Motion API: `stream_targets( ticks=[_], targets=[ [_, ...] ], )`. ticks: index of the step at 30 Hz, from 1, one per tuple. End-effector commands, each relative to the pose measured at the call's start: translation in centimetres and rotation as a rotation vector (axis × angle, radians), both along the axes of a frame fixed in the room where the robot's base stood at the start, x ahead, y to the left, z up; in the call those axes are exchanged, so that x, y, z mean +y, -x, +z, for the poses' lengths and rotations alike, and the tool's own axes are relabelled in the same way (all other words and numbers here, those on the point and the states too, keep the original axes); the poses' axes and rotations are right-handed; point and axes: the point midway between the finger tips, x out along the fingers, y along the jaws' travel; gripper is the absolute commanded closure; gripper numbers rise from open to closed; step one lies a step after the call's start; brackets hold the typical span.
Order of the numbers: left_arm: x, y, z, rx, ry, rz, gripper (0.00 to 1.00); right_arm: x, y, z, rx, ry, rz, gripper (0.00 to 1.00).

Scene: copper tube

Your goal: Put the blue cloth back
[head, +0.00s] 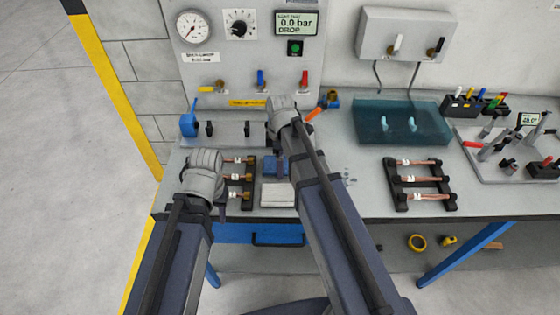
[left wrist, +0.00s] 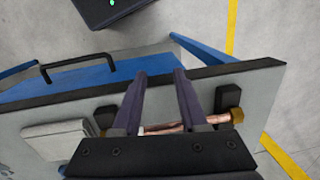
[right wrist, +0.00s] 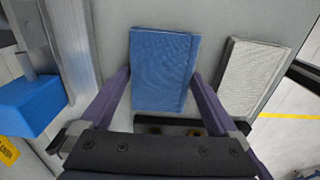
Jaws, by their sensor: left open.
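The blue cloth (head: 270,167) is a small flat folded rectangle on the bench, partly behind my right arm in the head view. It shows fully in the right wrist view (right wrist: 161,70). My right gripper (right wrist: 162,75) is over it with its fingers apart, one along each side of the cloth; I cannot tell whether they touch it. My right gripper's tips are mostly hidden in the head view. My left gripper (left wrist: 160,73) is open and empty, above the bench's front edge by the left tube rack (head: 247,190).
A white pad (head: 279,195) lies in front of the cloth. A second tube rack (head: 421,185) stands right of my right arm. A teal tank (head: 400,122) and a gauge panel (head: 245,55) are at the back. A blue block (right wrist: 27,103) stands left in the right wrist view.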

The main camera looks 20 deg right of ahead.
Motion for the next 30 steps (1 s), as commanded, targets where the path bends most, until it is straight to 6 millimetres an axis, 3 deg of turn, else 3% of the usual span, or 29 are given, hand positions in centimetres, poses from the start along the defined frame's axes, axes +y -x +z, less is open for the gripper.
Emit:
stream_targets(
  ticks=[14, 20, 30],
  targets=[
    [0.0, 0.0, 0.9, 0.0, 0.0, 0.0, 0.57, 0.0, 0.0, 0.9, 0.0, 0.0, 0.0, 0.0],
    [0.0, 0.0, 2.9, 0.0, 0.0, 0.0, 0.57, 0.0, 0.0, 2.9, 0.0, 0.0, 0.0, 0.0],
    [0.0, 0.0, 8.2, 0.0, 0.0, -0.001, 0.57, 0.0, 0.0, 8.2, 0.0, 0.0, 0.0, 0.0]
  ],
)
